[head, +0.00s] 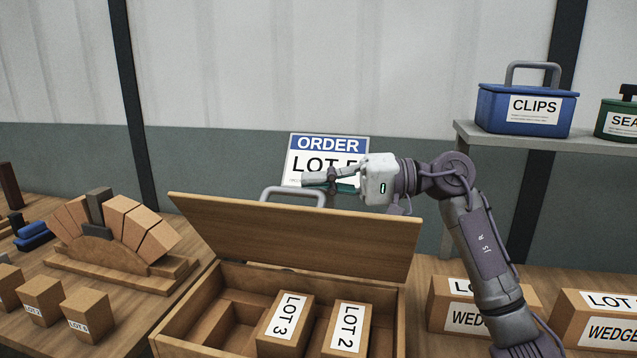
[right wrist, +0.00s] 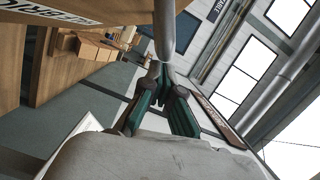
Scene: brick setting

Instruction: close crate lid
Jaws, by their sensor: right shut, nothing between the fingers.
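The wooden crate (head: 190,320) stands on the bench with its lid (head: 300,235) raised, tilted up and back from the rear edge. A grey handle (head: 292,190) shows above the lid's upper edge. My right gripper (head: 306,181) is shut and empty, level with the handle and close to it, above the lid's top edge. In the right wrist view its green fingers (right wrist: 160,72) meet just below a grey bar (right wrist: 165,30); I cannot tell if they touch it. My left gripper is not in view.
Inside the crate are boxes marked LOT 3 (head: 286,325) and LOT 2 (head: 346,328). A brick arch (head: 115,235) and small blocks (head: 40,300) stand to the left. More boxes (head: 455,300) lie right, under my arm. An ORDER sign (head: 325,146) is behind.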

